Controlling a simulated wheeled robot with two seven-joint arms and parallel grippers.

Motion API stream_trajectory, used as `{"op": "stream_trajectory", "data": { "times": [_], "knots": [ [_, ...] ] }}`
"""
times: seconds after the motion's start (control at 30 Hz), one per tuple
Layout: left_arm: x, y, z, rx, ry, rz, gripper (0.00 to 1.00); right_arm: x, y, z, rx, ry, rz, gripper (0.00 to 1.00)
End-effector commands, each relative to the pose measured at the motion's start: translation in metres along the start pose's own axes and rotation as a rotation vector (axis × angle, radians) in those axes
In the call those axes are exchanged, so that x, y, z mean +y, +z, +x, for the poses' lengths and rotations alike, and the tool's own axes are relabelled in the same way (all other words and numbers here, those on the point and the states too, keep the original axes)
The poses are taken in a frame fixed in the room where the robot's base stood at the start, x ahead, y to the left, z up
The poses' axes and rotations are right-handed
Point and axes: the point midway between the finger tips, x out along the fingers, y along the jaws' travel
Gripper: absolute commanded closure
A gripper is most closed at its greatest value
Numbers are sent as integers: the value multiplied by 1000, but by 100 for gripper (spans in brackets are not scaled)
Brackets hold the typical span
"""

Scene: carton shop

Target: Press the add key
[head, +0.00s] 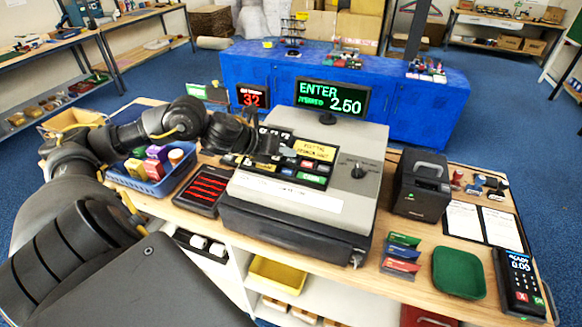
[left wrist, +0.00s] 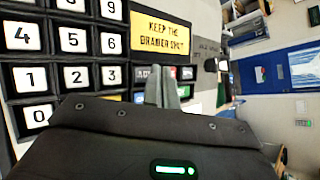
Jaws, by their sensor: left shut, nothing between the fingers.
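The grey cash register (head: 285,200) stands on the wooden counter, with a dark key panel of white number keys (left wrist: 75,77) and coloured keys on its sloping top. My left gripper (head: 268,146) is shut and empty, over the left and middle part of the key panel. In the left wrist view its closed fingertips (left wrist: 162,85) are in front of a cluster of small coloured keys, below the yellow "keep the drawer shut" label (left wrist: 160,34). A green key (left wrist: 187,73) shows beside the fingers.
The register display (head: 332,97) reads "ENTER" and 2.50. A small red display (head: 253,96) reads 32. A blue basket (head: 150,187) is left of the register, a black printer (head: 421,184) right of it. A green tray (head: 459,272) and card terminal (head: 519,283) lie farther right.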

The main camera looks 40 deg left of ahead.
Motion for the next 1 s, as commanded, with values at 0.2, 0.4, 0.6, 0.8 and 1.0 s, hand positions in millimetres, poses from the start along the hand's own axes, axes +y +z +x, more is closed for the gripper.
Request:
{"op": "stream_trajectory", "data": {
  "times": [0.2,0.4,0.6,0.8,1.0],
  "knots": [
    [2,-1,2,0,0,1,100,2,0,3,0,2,-1,100],
    [2,-1,2,0,0,1,100,4,0,3,-1,5,-2,100],
    [2,-1,2,0,0,1,100,6,0,3,0,7,-2,100],
    [2,-1,2,0,0,1,100,6,-1,3,1,7,-2,100],
    [2,-1,2,0,0,1,100,6,-1,3,1,7,-2,100]
  ]
}}
